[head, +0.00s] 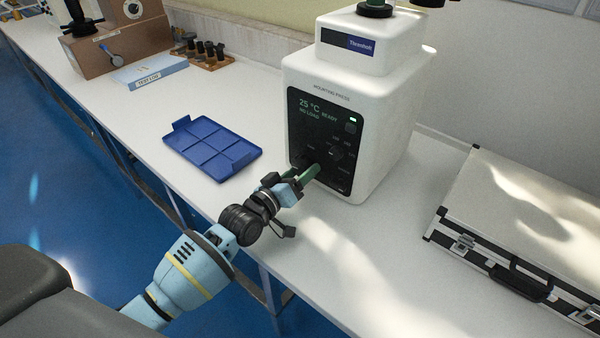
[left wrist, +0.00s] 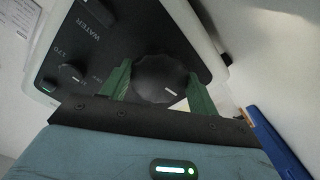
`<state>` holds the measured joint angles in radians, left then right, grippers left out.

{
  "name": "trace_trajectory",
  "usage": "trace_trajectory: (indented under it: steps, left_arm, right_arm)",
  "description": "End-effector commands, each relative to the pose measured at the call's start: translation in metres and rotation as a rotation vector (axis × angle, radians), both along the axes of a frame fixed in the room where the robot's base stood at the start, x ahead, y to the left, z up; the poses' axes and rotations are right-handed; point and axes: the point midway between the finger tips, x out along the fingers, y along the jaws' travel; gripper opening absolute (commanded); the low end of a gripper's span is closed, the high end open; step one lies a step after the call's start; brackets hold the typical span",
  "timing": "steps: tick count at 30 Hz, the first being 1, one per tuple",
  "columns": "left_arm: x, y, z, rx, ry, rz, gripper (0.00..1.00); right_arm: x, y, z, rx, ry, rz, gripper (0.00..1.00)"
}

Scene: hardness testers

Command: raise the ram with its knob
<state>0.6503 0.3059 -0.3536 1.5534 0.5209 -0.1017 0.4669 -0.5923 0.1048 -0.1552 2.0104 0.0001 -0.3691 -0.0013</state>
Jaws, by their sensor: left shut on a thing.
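The white mounting press (head: 385,120) stands on the bench, with a black front panel (head: 322,122) that reads 25 °C, READY and NO LOAD. My left gripper (head: 311,172) is at the lower part of this panel. In the left wrist view its two green fingers stand on either side of a round black knob (left wrist: 160,79) with a white mark, and are shut on it. The lettering by this knob is hidden or unreadable. The fingers hide most of it in the head view. A black fitting (head: 374,9) tops the press, partly cut off. My right gripper is not in view.
Other knobs are on the panel; one (left wrist: 72,73) is near my gripper, below the word WATER. A blue tray (head: 212,148) lies left of the press. A silver case (head: 520,235) stands to the right. The bench front between them is clear.

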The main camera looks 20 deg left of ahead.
Motion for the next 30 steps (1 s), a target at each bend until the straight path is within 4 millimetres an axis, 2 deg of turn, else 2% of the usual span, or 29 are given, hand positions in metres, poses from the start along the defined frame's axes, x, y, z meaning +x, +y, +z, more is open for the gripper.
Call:
trace_trajectory:
  steps: [6,7,11,22,30]
  left_arm:
    - [0.0,0.0,0.0,0.0,0.001,0.001,0.37]
    - [0.0,0.0,0.0,0.0,0.001,0.001,0.64]
    - [0.0,0.0,0.0,-0.001,0.001,0.001,0.81]
    - [-0.004,0.002,0.0,-0.002,0.001,0.0,0.82]
    - [-0.038,0.014,-0.001,0.0,0.002,0.0,0.82]
  right_arm:
    - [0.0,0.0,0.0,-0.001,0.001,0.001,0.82]
    - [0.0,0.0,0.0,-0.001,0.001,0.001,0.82]
    - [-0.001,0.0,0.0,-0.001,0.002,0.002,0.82]
    - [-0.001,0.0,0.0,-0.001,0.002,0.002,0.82]
    - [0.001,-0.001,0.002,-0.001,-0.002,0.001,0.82]
